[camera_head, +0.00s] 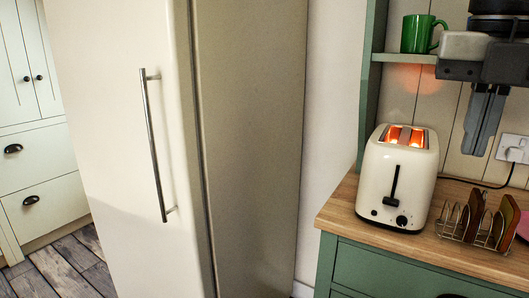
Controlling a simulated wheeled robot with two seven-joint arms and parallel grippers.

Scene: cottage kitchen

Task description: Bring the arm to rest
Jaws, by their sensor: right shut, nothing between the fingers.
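My right gripper (481,122) hangs at the upper right, pointing down in front of the panelled wall, to the right of the toaster. Its fingers are together with nothing between them. My left gripper is not in view. The cream toaster (398,180) stands on the wooden counter, its slots glowing orange. The gripper is above counter height and appears apart from the toaster.
A wire toast rack (474,238) holding brown slices stands on the wooden counter (345,213) right of the toaster. A green mug (422,34) sits on the green shelf. A wall socket (514,148) is behind. A tall cream fridge (110,130) stands left; floor shows at lower left.

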